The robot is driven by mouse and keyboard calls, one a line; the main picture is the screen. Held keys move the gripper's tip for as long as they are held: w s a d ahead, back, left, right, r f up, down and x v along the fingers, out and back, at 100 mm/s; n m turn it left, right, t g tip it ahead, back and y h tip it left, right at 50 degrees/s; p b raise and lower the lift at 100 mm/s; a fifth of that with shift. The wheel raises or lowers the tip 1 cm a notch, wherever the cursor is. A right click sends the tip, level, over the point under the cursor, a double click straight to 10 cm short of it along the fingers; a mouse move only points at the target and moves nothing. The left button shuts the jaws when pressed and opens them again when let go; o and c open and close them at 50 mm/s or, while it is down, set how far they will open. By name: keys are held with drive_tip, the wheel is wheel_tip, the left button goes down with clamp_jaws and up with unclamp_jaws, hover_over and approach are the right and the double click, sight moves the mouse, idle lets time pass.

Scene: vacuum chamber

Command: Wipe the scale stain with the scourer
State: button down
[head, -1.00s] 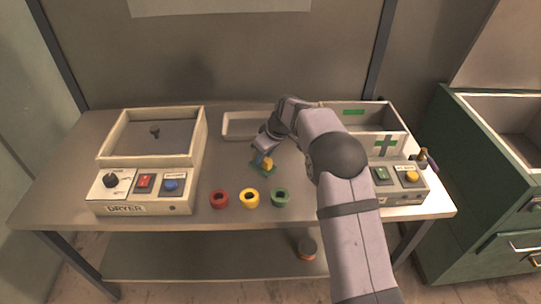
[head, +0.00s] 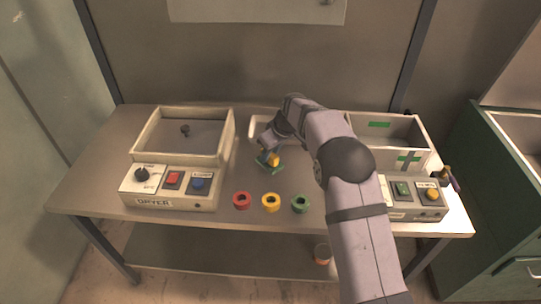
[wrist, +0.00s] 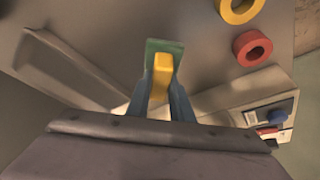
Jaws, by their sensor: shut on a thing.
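The scourer (head: 269,163) has a yellow block on a green pad. My gripper (head: 268,152) is shut on its yellow block, and the green pad faces down at the bench top, left of my forearm. I cannot tell whether the pad touches the bench. In the wrist view the scourer (wrist: 163,62) sits between the two blue-grey fingers of my gripper (wrist: 162,95). I cannot make out the scale stain in either view; the scourer or my arm may hide it.
The dryer box (head: 140,150) stands at left, with a knob and buttons in front. Red (head: 242,201), yellow (head: 271,202) and green (head: 300,204) rings lie near the bench's front edge. A pale tray (head: 256,126) is behind my gripper.

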drive_tip(key=shift+r+p, duration=1.3)
drive_tip(key=shift+r, duration=0.75)
drive_tip(key=shift+d, duration=0.1)
